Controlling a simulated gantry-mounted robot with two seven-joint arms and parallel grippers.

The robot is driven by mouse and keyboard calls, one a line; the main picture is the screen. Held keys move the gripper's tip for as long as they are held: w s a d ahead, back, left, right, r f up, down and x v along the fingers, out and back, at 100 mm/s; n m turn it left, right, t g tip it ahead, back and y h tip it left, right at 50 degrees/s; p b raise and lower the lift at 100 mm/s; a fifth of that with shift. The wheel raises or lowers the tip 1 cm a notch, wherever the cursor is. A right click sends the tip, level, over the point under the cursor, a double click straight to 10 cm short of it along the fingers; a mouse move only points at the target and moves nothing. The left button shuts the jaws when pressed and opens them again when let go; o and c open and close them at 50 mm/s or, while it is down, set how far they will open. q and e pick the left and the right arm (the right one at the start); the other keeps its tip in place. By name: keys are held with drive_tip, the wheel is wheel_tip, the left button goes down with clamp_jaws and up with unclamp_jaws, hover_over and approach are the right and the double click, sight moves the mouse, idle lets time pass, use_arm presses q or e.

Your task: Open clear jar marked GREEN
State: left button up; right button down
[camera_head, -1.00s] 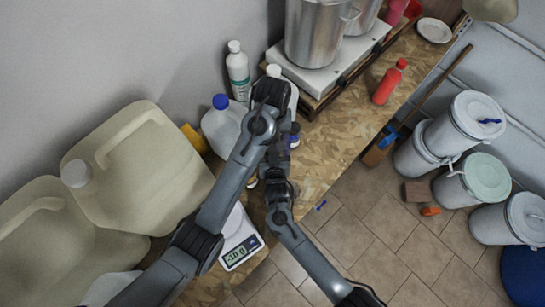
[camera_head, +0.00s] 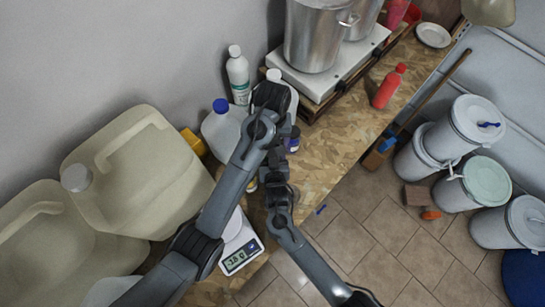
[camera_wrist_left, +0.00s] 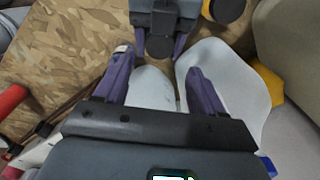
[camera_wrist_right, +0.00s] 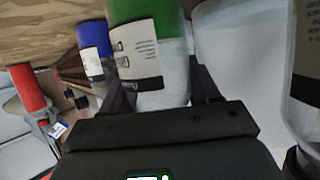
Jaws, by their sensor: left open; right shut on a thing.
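The jar with a green upper part (camera_wrist_right: 145,12) and a white printed label stands between my right fingers in the right wrist view. My right gripper (camera_wrist_right: 160,90) is shut on it. I cannot read the label clearly. In the head view the jar is hidden beneath my arms. My left gripper (camera_wrist_left: 158,75) is open, its purple fingers apart, facing my right gripper (camera_wrist_left: 163,35), which shows at the top of the left wrist view. Pale jug surfaces lie behind the left fingers. I cannot tell whether the left fingers touch anything.
A blue jar (camera_wrist_right: 95,38) stands beside the held one. White jugs (camera_head: 221,128) and a white bottle (camera_head: 238,75) stand near the wall. A scale (camera_head: 240,250) is at the bench's front edge. A red bottle (camera_head: 389,87) stands right. The bench (camera_head: 335,125) between is clear.

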sight(273, 152)
use_arm(q)
drive_tip(key=shift+f, duration=0.15)
drive_tip(key=shift+f, duration=3.9)
drive_tip(key=c, duration=1.1)
drive_tip(key=n, duration=0.3)
drive_tip(key=o, duration=1.2)
drive_tip(key=shift+c, duration=0.2)
drive_tip(key=shift+r, duration=0.1)
